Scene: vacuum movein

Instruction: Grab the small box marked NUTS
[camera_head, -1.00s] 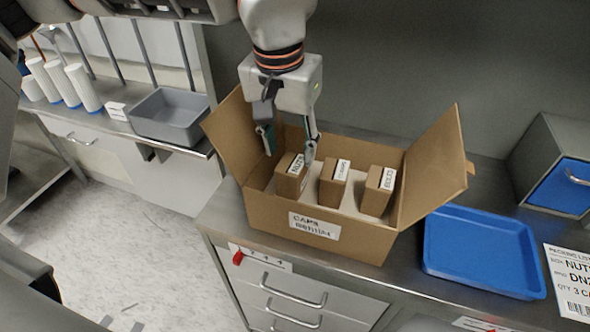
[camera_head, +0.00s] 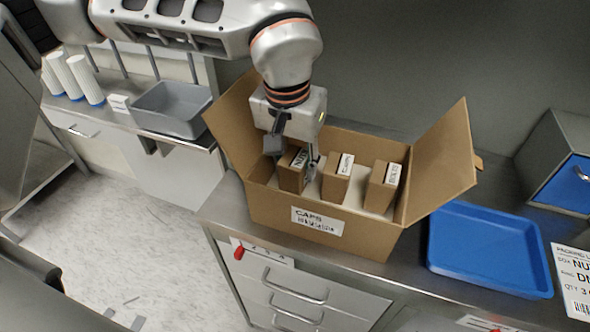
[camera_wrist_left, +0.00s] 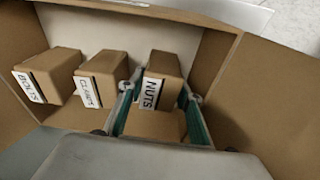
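The small brown box marked NUTS (camera_head: 291,180) stands at the left inside an open carton (camera_head: 360,240). Its NUTS label faces the camera in the left wrist view (camera_wrist_left: 164,70). My left gripper (camera_head: 292,163) is lowered into the carton from above. In the left wrist view its green-lined fingers (camera_wrist_left: 160,95) stand on either side of the NUTS box, open, with narrow gaps seeming to show. The fingers partly hide the box in the head view. My right gripper is not in view.
A middle box (camera_head: 336,185), its label hard to read, and a BOLTS box (camera_head: 380,194) stand to the right in the carton. The carton flaps stand open. A blue tray (camera_head: 485,250) lies right of the carton; a grey bin (camera_head: 172,108) stands at left.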

